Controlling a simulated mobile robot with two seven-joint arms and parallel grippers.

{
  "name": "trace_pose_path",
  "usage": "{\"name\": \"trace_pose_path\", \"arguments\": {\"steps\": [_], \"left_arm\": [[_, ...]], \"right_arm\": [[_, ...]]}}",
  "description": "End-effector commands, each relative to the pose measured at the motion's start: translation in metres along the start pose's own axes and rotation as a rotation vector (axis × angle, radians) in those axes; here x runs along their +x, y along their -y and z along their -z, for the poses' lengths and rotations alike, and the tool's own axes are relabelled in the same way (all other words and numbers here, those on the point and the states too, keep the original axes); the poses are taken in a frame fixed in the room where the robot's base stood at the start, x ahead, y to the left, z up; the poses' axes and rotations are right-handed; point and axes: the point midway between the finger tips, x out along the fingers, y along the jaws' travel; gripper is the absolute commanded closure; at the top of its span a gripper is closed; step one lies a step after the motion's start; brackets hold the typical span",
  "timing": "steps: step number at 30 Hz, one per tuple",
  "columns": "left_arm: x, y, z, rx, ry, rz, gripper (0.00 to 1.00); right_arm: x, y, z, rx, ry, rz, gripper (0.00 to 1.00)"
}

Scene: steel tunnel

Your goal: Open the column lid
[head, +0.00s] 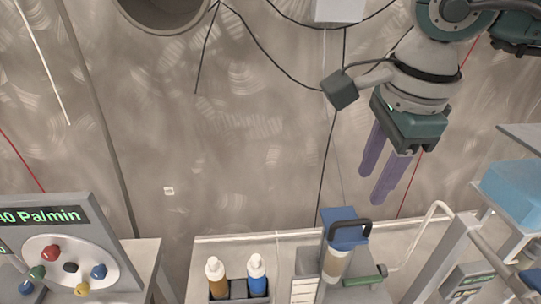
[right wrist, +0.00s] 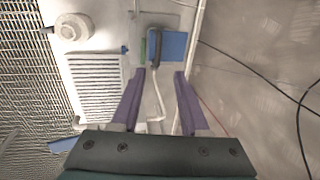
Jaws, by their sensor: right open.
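The column lid (head: 341,216) is a blue block with a dark looped handle (head: 352,229), on top of a pale upright column (head: 336,262). It sits level and looks closed. In the right wrist view the blue lid (right wrist: 174,46) lies just beyond my fingertips, with its dark handle (right wrist: 155,45) along its left side. My right gripper (head: 374,187) has two purple fingers pointing down, apart and empty. It hangs above and to the right of the lid, not touching it. The open fingers also show in the right wrist view (right wrist: 160,72). My left gripper is out of view.
A rack with an orange-brown bottle (head: 215,277) and a blue bottle (head: 257,276) stands left of the column. A green part (head: 366,278) and a white bent pipe (head: 424,226) are to its right. A control panel (head: 70,262) is at left; a shelf with a blue box (head: 515,190) at right.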

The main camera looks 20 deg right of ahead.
Motion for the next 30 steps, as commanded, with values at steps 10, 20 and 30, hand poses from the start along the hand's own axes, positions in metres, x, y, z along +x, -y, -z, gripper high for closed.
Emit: {"name": "trace_pose_path", "arguments": {"steps": [10,20,30], "left_arm": [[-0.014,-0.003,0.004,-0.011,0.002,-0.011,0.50],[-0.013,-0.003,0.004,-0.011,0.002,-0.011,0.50],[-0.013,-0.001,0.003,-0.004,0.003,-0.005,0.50]], "right_arm": [[0.059,-0.002,-0.003,0.000,0.005,-0.006,0.55],[0.090,-0.002,-0.003,-0.001,0.007,-0.003,0.55],[0.092,-0.002,-0.003,-0.001,0.008,-0.003,0.60]]}}
